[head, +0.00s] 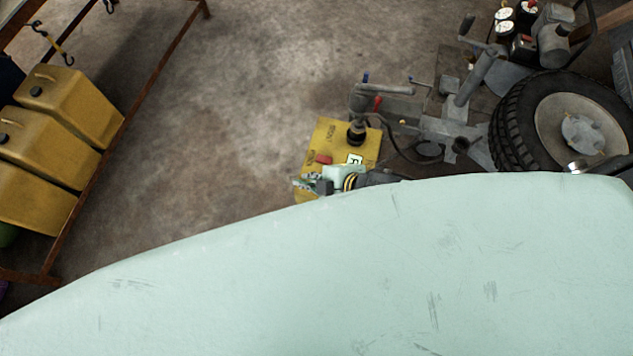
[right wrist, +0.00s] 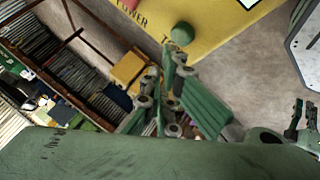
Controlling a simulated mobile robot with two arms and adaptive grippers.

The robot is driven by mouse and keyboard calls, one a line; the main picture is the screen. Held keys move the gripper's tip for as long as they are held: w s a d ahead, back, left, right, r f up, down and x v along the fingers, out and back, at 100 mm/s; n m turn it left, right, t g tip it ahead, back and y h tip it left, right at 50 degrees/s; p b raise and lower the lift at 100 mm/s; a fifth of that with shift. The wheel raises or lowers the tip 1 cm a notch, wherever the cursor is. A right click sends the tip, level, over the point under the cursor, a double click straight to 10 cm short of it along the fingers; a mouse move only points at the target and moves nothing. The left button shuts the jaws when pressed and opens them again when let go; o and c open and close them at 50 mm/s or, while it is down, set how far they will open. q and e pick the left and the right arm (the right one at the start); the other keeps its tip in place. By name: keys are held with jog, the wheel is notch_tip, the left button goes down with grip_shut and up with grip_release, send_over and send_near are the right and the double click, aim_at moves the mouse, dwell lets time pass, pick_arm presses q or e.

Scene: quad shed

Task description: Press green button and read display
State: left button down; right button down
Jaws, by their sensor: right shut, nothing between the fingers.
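A yellow panel (head: 335,137) lies low near the middle of the head view, with a red part (head: 323,159) and a small pale display (head: 356,159) on it. The display's reading is too small to make out. In the right wrist view the yellow panel (right wrist: 207,22) fills the top, with a round green button (right wrist: 182,34) near its edge. My right gripper (head: 303,184) is at the panel's near edge. In the right wrist view the right gripper (right wrist: 171,55) is shut and empty, its tips just below the green button. I cannot tell whether they touch it. My left gripper is not in view.
A trailer hitch (head: 440,120) and a wheel (head: 565,120) stand right of the panel. Yellow cans (head: 70,105) sit on a rusty rack (head: 135,100) at the left. Bare concrete floor (head: 230,90) is clear between the rack and panel.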

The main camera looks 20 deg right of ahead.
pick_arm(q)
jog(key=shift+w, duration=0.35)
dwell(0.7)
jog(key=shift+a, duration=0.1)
pick_arm(e)
jog(key=shift+f, duration=0.1)
jog(key=shift+f, duration=0.3)
